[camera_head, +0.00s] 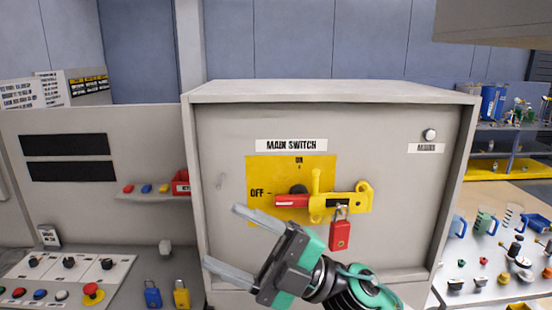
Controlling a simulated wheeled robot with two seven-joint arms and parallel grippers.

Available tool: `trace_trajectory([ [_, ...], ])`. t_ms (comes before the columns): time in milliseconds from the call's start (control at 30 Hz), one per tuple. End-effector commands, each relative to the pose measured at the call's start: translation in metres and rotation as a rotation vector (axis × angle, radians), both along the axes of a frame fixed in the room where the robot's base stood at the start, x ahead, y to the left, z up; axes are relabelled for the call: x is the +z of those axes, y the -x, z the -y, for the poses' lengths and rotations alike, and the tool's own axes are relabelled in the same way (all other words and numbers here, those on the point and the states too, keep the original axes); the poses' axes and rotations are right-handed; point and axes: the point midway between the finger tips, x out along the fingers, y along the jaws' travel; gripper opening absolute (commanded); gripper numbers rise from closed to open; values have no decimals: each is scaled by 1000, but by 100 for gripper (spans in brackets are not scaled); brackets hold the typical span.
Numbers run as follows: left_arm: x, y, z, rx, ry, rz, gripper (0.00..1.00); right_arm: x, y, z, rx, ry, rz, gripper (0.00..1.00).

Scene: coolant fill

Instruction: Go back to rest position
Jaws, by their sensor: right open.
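My right gripper (224,240) is open and empty in the lower middle of the head view, in front of the grey switch cabinet (225,130). Its two fingers point left. A red padlock (340,235) hangs from the yellow lockout bracket (360,199) by the main switch, up and to the right of the gripper. The red switch handle (291,201) points left toward the OFF label. The gripper appears apart from the padlock and handle. My left gripper is not in view.
A control panel (75,268) with buttons and an emergency stop (93,293) is at lower left, beside blue (152,296) and yellow (182,296) padlocks. A small shelf (150,197) holds small coloured items. At right, a table (460,282) carries mugs and small parts.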

Motion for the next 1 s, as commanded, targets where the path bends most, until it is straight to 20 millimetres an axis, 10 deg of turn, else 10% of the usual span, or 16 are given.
trace_trajectory([
  [267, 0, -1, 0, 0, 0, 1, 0, -37, -66, 60, -343, -251, -437, 66],
  [567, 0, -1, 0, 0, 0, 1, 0, -157, -104, 142, -747, -316, -962, 66],
  [767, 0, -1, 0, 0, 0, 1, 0, -264, -82, 194, -996, -240, -1333, 66],
  [1000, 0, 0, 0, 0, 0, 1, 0, -383, 2, 243, -1230, -33, -1777, 66],
])
